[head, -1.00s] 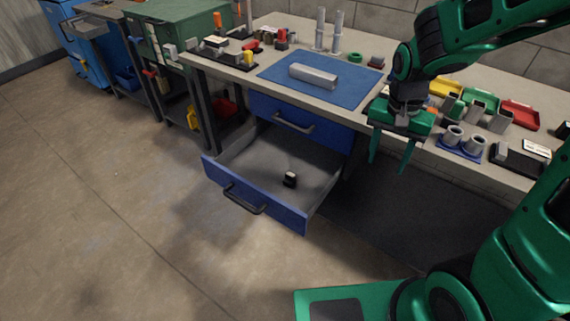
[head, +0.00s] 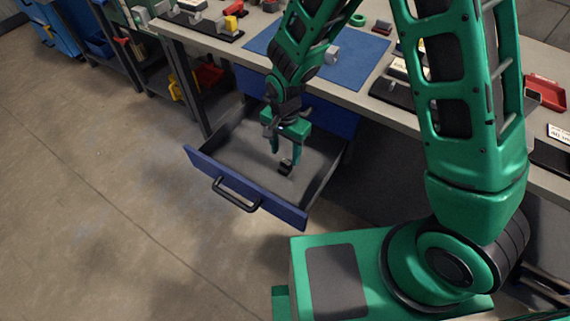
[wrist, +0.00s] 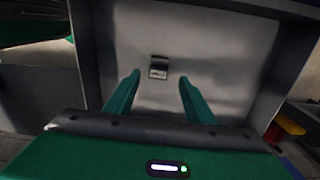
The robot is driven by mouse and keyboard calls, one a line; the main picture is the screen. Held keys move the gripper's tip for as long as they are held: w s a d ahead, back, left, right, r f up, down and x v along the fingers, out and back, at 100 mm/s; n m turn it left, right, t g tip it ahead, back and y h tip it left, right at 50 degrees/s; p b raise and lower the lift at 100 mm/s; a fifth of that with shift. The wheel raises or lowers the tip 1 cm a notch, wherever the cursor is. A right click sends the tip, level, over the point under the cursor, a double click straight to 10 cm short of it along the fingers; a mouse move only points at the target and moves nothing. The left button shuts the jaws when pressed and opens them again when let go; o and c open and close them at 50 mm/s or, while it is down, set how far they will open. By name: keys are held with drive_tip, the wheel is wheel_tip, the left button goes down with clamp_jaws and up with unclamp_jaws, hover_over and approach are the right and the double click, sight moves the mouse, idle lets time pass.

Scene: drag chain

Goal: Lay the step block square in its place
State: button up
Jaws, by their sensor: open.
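A small dark block with a pale label, seemingly the step block (head: 285,167), lies on the floor of the open blue drawer (head: 240,192). In the wrist view the block (wrist: 159,68) lies ahead of and between my two green fingers. My gripper (head: 285,152) is open and empty, pointing down inside the drawer just above the block. The gripper also shows in the wrist view (wrist: 160,85), with a clear gap between its fingers. Whether a finger touches the block cannot be told. The block's place cannot be made out.
A black tray (head: 200,28) with small parts stands at the left. A red tray (head: 545,92) is at the right. The drawer walls surround the gripper.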

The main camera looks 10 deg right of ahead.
sight(286, 162)
drive_tip(key=shift+s+f, duration=0.1)
drive_tip(key=shift+f, duration=3.05)
clamp_jaws()
